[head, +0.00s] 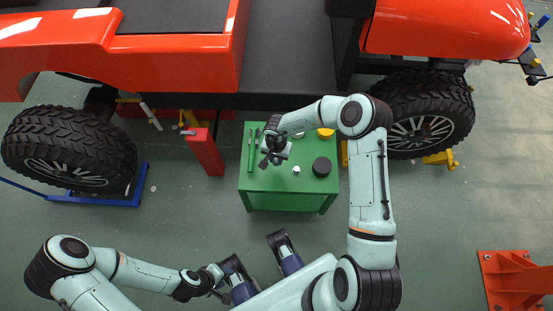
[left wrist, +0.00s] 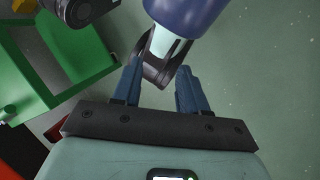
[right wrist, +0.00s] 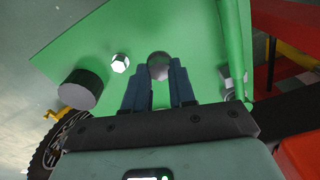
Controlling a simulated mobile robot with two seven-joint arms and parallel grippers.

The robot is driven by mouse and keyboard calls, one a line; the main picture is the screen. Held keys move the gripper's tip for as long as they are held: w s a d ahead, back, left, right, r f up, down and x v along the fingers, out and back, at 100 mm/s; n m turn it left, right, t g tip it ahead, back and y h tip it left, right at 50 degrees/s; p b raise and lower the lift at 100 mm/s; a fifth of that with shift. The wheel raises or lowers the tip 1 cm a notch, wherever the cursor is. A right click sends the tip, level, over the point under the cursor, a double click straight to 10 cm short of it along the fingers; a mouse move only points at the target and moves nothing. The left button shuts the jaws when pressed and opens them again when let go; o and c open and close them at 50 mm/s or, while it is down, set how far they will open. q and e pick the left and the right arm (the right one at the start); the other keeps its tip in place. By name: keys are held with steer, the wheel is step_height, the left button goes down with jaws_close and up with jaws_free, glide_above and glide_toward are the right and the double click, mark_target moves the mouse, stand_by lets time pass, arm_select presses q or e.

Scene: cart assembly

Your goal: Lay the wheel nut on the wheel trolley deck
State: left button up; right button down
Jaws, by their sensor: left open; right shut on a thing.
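My right gripper (right wrist: 160,82) is shut on a small grey rounded piece (right wrist: 159,62), which seems to be the wheel nut; the fingers hide part of it. In the head view this gripper (head: 270,161) is over the green cabinet top (head: 262,190). A white hexagonal nut (right wrist: 120,63) stands apart on the green top; it also shows in the head view (head: 296,169). My left gripper (left wrist: 158,88) is open and empty, low in the head view (head: 222,292) near my own base. A blue wheel trolley (head: 136,190) sits under the left wheel (head: 70,150).
A black cylinder (head: 321,167), a yellow round piece (head: 326,133) and a long green tool (head: 251,150) are on the cabinet. The red vehicle (head: 180,50) stands behind it. A red post (head: 205,152) is to its left.

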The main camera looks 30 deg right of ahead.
steer(key=shift+f+b, duration=0.3)
steer(key=shift+f, duration=0.05)
step_height(320, 180, down, 2)
steer(key=shift+b, duration=1.2)
step_height(320, 180, down, 3)
steer(key=b, duration=0.3)
steer(key=shift+b, duration=0.35)
arm_select(q)
steer(key=w+a+f+t+y+b, duration=0.1)
steer(key=w+a+f+t, duration=0.2)
steer(key=w+f, duration=0.5)
steer(key=shift+w+a+f+n, duration=0.35)
steer(key=shift+w+a, duration=0.25)
steer(key=shift+w, duration=0.3)
arm_select(e)
steer(key=shift+f, duration=0.45)
arm_select(q)
steer(key=shift+f, duration=0.1)
arm_select(e)
steer(key=shift+f, duration=0.5)
steer(key=c, duration=0.8)
jaws_free()
steer(key=shift+c, duration=0.2)
